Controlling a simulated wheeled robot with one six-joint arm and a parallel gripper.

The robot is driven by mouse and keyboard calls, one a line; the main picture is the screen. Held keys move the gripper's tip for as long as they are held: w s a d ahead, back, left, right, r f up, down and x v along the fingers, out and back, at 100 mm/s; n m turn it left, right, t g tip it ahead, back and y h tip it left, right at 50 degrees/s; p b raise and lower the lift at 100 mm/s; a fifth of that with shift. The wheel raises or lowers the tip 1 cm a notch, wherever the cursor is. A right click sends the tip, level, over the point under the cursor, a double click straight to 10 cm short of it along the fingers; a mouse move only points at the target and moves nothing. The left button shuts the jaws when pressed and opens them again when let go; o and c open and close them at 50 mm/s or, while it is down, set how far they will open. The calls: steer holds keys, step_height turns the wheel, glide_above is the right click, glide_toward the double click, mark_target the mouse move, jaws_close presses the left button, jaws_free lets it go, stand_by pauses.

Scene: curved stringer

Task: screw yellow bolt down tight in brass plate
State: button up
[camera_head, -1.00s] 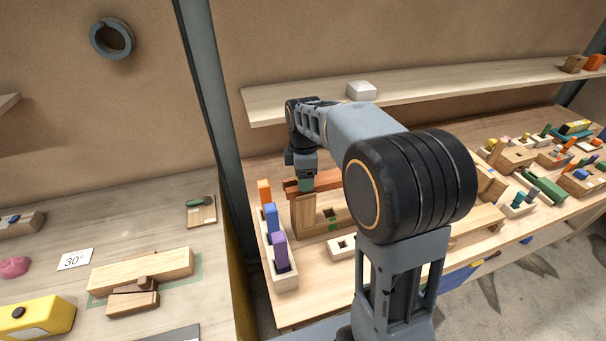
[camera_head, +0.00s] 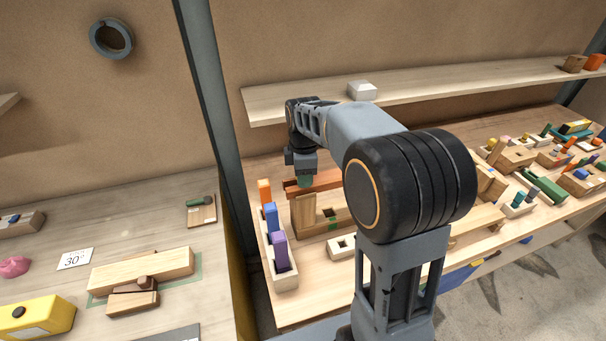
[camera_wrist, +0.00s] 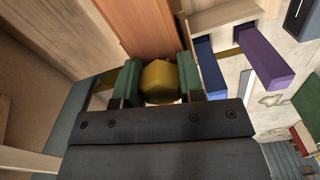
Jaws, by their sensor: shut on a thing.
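In the wrist view, the yellow bolt (camera_wrist: 160,80) shows as a rounded, faceted head between the two green finger pads of my gripper (camera_wrist: 160,84). The pads touch it on both sides, so the gripper is shut on it. Beyond it lies a reddish-brown wooden piece (camera_wrist: 144,30); the bolt's shank and its seat are hidden. In the head view my gripper (camera_head: 305,182) points down over the reddish-brown piece at the back left of the bench. The bolt is too small to make out there. I cannot make out the brass plate for certain.
A pale rack (camera_head: 285,282) with orange, blue and purple blocks stands close to the left of my gripper. A wooden block with a slot (camera_head: 328,213) is just in front. A shelf (camera_head: 440,90) runs along the wall behind my arm. Many small parts crowd the bench's right.

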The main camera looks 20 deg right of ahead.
steer(key=m, duration=0.5)
steer(key=shift+s+f, duration=0.15)
steer(key=shift+f, duration=0.05)
steer(key=shift+s+a+f+m, duration=0.1)
steer(key=shift+f+m, duration=0.05)
steer(key=shift+m, duration=0.55)
steer(key=shift+f+m, duration=0.1)
steer(key=shift+m, duration=0.6)
